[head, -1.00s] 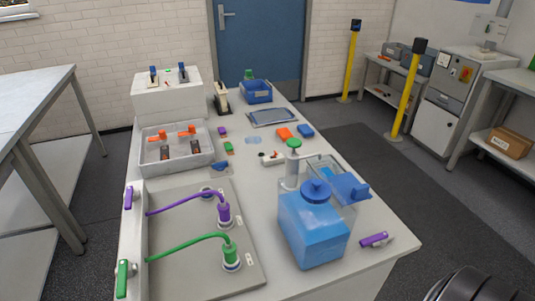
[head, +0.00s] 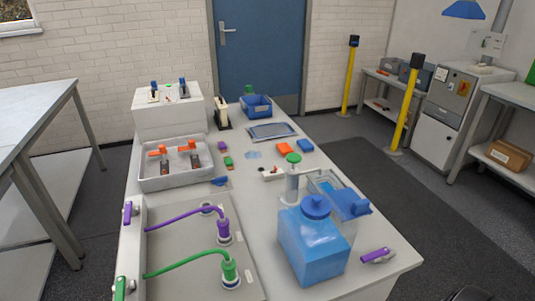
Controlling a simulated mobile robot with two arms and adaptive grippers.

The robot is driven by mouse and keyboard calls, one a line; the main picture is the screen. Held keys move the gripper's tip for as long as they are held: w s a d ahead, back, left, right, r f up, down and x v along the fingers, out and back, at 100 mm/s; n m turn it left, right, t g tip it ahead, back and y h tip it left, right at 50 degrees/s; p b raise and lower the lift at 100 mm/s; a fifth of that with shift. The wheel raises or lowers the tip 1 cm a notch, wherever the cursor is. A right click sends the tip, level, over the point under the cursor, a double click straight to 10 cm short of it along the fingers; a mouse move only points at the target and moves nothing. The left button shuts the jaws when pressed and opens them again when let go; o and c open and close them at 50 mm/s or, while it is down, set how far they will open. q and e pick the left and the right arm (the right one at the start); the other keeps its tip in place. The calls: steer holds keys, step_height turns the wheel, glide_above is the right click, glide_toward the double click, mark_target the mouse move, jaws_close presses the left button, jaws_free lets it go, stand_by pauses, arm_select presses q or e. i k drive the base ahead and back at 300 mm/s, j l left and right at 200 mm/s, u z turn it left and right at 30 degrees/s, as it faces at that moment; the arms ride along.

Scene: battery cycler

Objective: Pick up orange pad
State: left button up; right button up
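The orange pad (head: 284,148) lies flat on the white bench, a little right of the bench's middle. A blue pad (head: 303,146) lies just to its right. A blue-grey tray (head: 272,131) lies behind it.
A grey tray (head: 150,183) and a panel with purple and green hoses (head: 190,264) fill the left side. Dark floor (head: 400,200) is free at right.

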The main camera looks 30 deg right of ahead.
mark_target(283, 149)
steer(key=z, duration=1.5)
steer(key=l, duration=0.1)
